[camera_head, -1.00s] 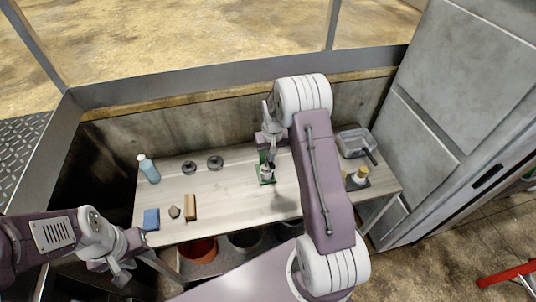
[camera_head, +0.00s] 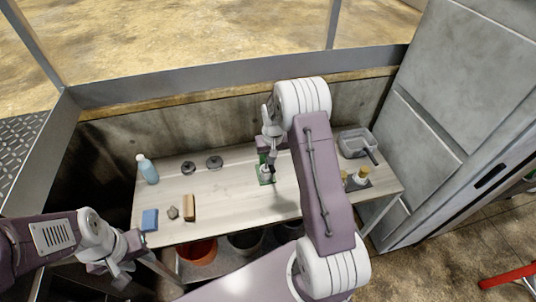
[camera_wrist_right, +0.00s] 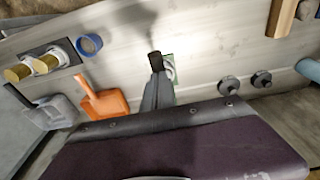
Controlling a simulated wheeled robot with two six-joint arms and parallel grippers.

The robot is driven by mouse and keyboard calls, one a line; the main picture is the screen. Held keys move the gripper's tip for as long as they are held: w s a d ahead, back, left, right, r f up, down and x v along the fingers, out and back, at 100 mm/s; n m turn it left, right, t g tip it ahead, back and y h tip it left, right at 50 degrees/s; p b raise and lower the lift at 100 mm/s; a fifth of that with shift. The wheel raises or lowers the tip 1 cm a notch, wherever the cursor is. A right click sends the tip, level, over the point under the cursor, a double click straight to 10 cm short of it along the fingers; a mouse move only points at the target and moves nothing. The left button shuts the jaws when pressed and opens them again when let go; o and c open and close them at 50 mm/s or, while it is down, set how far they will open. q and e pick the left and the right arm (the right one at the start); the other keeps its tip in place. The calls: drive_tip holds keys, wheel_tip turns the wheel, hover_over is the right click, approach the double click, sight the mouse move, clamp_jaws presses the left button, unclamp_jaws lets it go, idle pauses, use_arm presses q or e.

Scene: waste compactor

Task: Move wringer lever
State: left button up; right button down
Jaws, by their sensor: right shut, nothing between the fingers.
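A small green plate with a pale fitting (camera_head: 265,174) lies mid-bench; it also shows in the right wrist view (camera_wrist_right: 169,68). I cannot tell clearly which part is the wringer lever; the fitting is partly hidden by my right gripper. My right gripper (camera_head: 270,160) points down just over this fitting. In the right wrist view its fingers (camera_wrist_right: 156,62) are shut and hold nothing, with dark tips beside the plate; I cannot tell whether they touch it. My left gripper (camera_head: 120,278) hangs low at the left, below the bench's front edge; its fingers are unclear.
An orange dustpan (camera_wrist_right: 107,104) lies near the gripper. A wall closes the back.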

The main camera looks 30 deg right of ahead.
drive_tip(key=shift+f+b, duration=1.5)
drive_tip(key=shift+f, duration=0.65)
drive_tip(key=shift+w+f+b, duration=0.1)
drive_tip(key=shift+f+b, duration=0.2)
drive_tip(key=shift+f, duration=0.15)
drive_tip(key=shift+s+a+r+p, duration=0.1)
drive_tip(key=shift+s+r+p, duration=0.15)
drive_tip(key=shift+r+p, duration=0.25)
drive_tip(key=shift+s+r+p, duration=0.25)
drive_tip(key=shift+r+p, duration=0.1)
drive_tip(key=shift+r, duration=0.15)
drive_tip(key=shift+s, duration=0.15)
drive_tip(key=r+p, duration=0.1)
drive_tip(key=r, duration=0.1)
drive_tip(key=r+p, duration=0.4)
drive_tip(key=shift+s+a+r, duration=0.1)
drive_tip(key=shift+s, duration=0.25)
